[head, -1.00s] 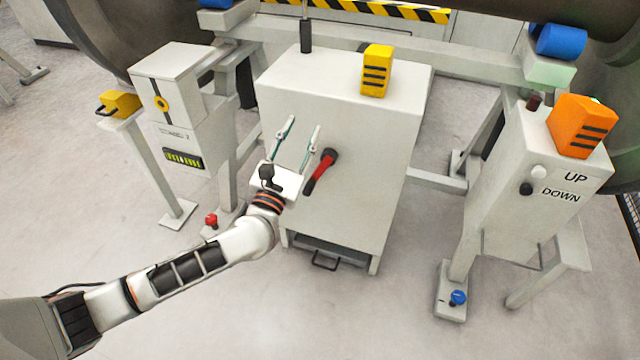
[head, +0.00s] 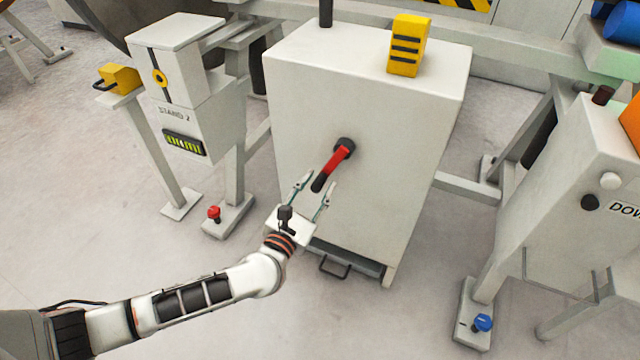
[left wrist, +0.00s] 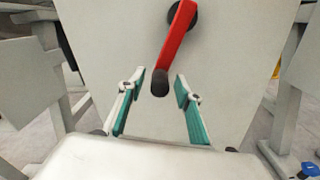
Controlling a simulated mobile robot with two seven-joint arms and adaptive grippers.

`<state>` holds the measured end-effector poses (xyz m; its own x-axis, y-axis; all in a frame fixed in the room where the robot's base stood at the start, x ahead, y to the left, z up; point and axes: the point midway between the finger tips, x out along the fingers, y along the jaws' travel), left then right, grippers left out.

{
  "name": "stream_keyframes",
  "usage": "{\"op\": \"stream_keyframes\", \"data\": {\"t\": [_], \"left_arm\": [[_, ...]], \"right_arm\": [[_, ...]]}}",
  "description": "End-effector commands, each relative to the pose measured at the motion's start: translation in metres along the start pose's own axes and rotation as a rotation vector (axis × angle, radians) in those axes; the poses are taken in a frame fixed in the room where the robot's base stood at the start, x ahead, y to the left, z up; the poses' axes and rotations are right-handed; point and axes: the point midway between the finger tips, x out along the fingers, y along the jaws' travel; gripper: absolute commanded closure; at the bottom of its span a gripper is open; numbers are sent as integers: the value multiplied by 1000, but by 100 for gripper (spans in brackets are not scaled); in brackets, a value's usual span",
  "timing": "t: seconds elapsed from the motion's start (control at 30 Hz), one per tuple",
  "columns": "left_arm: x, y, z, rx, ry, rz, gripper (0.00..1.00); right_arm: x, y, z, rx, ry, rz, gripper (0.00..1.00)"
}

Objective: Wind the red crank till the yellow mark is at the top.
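The red crank (head: 333,163) is on the front of a white cabinet (head: 390,130). Its dark hub is at upper right, and its arm slants down left to a black grip (head: 318,183). My left gripper (head: 314,188) is open, with its fingers pointing up at the grip. In the left wrist view the black grip (left wrist: 160,82) shows between the fingertips of the left gripper (left wrist: 159,78), with gaps on both sides. I cannot see a yellow mark at the crank. My right gripper is not in view.
A yellow block (head: 408,45) stands on the cabinet top. Stand 2 (head: 180,85) is to the left, with a red knob (head: 214,213) at its foot. A white box with black and white buttons (head: 600,190) is at right. The floor in front is clear.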

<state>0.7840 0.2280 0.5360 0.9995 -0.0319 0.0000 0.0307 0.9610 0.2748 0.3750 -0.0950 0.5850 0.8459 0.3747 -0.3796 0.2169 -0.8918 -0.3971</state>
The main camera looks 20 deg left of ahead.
Motion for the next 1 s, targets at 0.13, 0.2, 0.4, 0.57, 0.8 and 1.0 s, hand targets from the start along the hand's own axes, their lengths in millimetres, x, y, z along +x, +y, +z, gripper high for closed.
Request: {"op": "stream_keyframes", "data": {"t": [0.13,0.2,0.4,0.57,0.8,1.0], "left_arm": [[8,-1,-1,-1,1,-1,66],[10,-1,0,-1,1,-1,66],[10,0,0,0,0,0,66],[10,0,0,0,0,0,99],[9,-4,-1,-3,2,-1,100],[9,-8,-1,0,1,-5,100]], "right_arm": [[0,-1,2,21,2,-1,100],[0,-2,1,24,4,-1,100],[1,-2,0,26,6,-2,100],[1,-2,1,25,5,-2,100],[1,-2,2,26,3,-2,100],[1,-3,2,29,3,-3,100]]}}
